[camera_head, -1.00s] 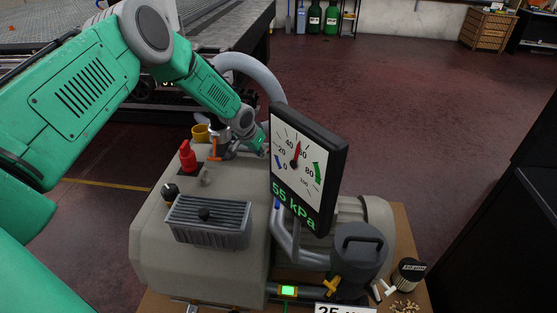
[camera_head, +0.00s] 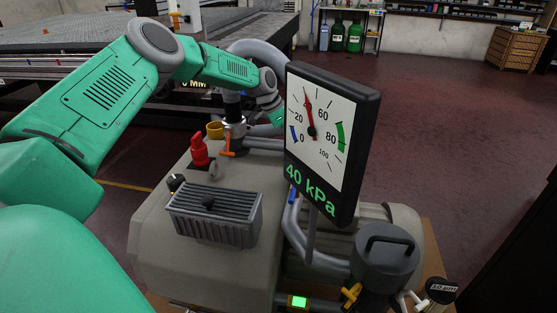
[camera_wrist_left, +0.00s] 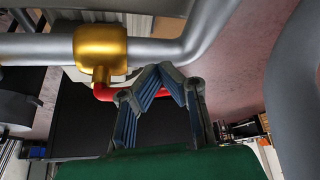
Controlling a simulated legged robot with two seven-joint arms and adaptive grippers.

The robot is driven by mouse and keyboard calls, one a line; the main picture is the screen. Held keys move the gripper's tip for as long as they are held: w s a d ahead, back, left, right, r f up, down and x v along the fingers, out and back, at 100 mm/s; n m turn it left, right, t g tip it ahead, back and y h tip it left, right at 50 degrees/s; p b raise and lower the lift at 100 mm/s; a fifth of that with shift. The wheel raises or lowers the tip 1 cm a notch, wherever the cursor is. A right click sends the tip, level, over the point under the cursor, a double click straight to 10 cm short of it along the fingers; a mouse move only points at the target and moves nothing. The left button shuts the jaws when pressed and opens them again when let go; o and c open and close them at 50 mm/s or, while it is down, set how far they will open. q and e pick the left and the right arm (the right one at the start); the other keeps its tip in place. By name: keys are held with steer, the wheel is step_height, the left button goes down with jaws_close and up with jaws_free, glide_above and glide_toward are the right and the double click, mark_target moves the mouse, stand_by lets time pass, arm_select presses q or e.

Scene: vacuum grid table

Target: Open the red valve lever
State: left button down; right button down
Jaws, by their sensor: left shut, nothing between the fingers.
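In the left wrist view, a brass valve body (camera_wrist_left: 101,45) sits on a grey pipe. Its red lever (camera_wrist_left: 104,93) runs from under the body to the right, passing behind my fingers. My left gripper (camera_wrist_left: 166,68) is shut and empty, fingertips together close to the lever; I cannot tell whether they touch it. In the head view my left wrist (camera_head: 268,92) is behind the pump, beside the gauge, which hides the fingers and the red lever. My right gripper is not in view.
The gauge (camera_head: 329,130) reads 40 kPa and stands close to my left wrist. The pump (camera_head: 160,245) carries a red fitting (camera_head: 199,152), an orange handle (camera_head: 231,142) and a grey finned box (camera_head: 214,214). A grid table (camera_head: 62,40) stands behind. Open floor (camera_head: 430,110) lies to the right.

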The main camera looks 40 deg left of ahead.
arm_select(q)
steer(key=shift+w+d+r, duration=0.1)
steer(key=shift+w+d, duration=0.15)
steer(key=shift+w, duration=0.25)
stand_by(0.4)
steer(key=v, duration=1.1)
steer(key=shift+a+r, duration=0.25)
steer(key=shift+r, duration=0.1)
